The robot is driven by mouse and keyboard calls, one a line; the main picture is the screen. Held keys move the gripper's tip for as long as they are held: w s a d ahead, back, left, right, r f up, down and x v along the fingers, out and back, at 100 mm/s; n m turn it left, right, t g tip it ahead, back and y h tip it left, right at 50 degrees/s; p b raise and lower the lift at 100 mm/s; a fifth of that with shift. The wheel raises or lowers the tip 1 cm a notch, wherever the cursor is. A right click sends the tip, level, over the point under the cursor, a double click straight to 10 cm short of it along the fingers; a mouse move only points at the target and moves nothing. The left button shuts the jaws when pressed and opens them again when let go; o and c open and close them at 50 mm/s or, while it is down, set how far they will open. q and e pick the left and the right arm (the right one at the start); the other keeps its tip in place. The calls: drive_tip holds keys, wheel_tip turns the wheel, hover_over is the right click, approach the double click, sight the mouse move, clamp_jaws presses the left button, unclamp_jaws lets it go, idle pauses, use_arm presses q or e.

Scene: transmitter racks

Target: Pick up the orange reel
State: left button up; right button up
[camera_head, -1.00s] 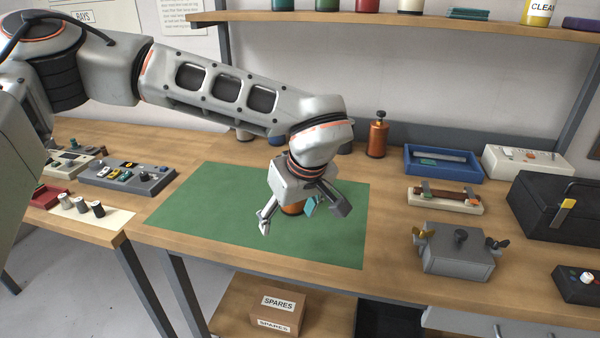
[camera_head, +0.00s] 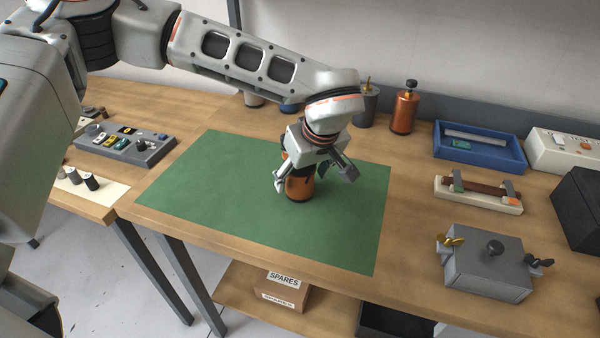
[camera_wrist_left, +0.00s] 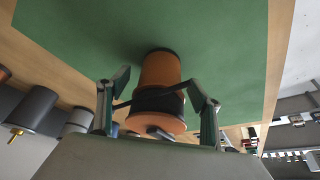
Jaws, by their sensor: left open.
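The orange reel (camera_head: 299,187) stands upright on the green mat (camera_head: 220,211). It has a dark band around its upper part and a dark foot. My left gripper (camera_head: 309,182) is right over it, with its fingers spread on either side of the reel. In the left wrist view the reel (camera_wrist_left: 160,72) sits between the two open fingers (camera_wrist_left: 160,98), with a visible gap on at least the right side. Part of the reel's top is hidden by my gripper in the head view. My right gripper is not in view.
Behind the mat stand a copper-orange bottle with a black knob (camera_head: 404,112) and a grey can (camera_head: 367,106). To the right are a blue tray (camera_head: 478,159), a fuse-like holder (camera_head: 478,194) and a grey box with wing nuts (camera_head: 485,263). A switch panel (camera_head: 125,147) lies left.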

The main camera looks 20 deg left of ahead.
use_arm(q)
drive_tip(key=shift+x, duration=1.5)
drive_tip(key=shift+r, duration=0.15)
drive_tip(key=c, duration=1.5)
drive_tip(key=shift+c, duration=0.2)
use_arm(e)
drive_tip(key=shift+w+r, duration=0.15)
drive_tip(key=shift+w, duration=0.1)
